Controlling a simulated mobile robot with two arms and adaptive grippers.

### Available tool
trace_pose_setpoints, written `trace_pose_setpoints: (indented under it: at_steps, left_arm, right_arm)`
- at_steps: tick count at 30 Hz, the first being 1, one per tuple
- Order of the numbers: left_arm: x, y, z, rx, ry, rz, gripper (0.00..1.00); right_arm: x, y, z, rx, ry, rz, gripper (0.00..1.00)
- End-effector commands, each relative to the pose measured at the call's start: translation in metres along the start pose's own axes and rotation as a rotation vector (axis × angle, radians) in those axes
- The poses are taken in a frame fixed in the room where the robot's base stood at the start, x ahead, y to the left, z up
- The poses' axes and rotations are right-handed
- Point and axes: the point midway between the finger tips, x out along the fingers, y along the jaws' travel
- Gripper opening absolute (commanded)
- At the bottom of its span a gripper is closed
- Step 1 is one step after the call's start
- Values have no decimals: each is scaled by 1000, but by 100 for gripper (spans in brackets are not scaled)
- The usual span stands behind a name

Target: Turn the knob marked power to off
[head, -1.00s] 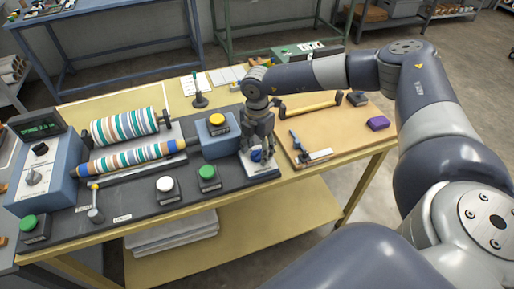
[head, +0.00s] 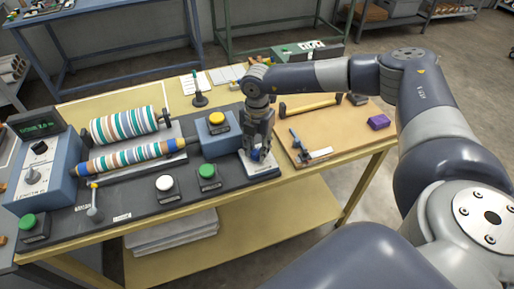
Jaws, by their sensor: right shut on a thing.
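A blue knob (head: 256,154) stands on a small pale plate (head: 262,168) at the right end of the dark press base. My right gripper (head: 258,153) points down over it and is shut on the knob. The fingers cover much of the knob, so its pointer and the plate's markings cannot be read. My left gripper is not in view.
Striped rollers (head: 125,125) lie left of the knob. Yellow (head: 217,118), white (head: 164,183) and green (head: 207,171) push buttons stand nearby. A tan board (head: 340,137) with tools and a purple block (head: 378,122) lies to the right.

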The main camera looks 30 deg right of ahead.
Motion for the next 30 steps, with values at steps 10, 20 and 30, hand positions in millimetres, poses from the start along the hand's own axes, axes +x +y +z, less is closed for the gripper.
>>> trace_pose_setpoints:
  at_steps: [10, 20, 30]
  left_arm:
    - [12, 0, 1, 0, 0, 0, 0]
    - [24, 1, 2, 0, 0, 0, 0]
    - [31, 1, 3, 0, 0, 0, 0]
  right_arm:
    - [2, 0, 0, -324, 1, 0, 8]
    - [2, 0, 0, -610, 1, 1, 8]
    - [1, 0, 0, -794, 1, 0, 8]
